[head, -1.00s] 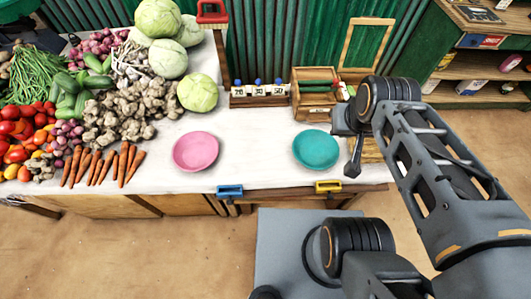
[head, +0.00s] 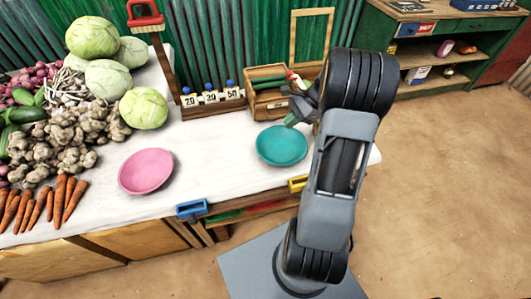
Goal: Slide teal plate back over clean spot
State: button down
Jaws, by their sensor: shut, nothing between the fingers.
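The teal plate (head: 281,147) lies flat on the white-covered table top, right of the middle. My gripper (head: 296,116) is over the plate's far right rim, its fingers shut with nothing between them. I cannot tell whether the fingertips touch the plate. My arm hides part of the table to the right of the plate. No clean spot can be made out on the white cloth.
A pink plate (head: 146,171) lies to the left. Behind are a number rack (head: 212,104) and a wooden box (head: 268,103). Vegetables crowd the left side. A blue clip (head: 191,209) and a yellow clip (head: 298,183) sit at the front edge. White cloth between the plates is clear.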

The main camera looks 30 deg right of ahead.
aim_at(260, 149)
jog(key=f, duration=0.1)
jog(key=d+f+m, duration=0.1)
jog(key=f, duration=0.1)
jog(key=d+f+m+t+y+b, duration=0.1)
jog(key=f, duration=0.1)
jog(key=shift+w+d+f, duration=0.15)
jog(key=shift+w+d, duration=0.05)
jog(key=shift+w, duration=0.15)
jog(key=x, duration=0.9)
jog(key=shift+s+a+b, duration=0.1)
jog(key=shift+b, duration=0.25)
jog(key=shift+w+a+r, duration=0.1)
jog(key=shift+w+a, duration=0.05)
jog(key=shift+a, duration=0.35)
jog(key=shift+w+a+r, duration=0.1)
jog(key=shift+w+a, duration=0.05)
jog(key=shift+a, duration=0.35)
jog(key=shift+w+a, duration=0.25)
jog(key=shift+a, duration=0.6)
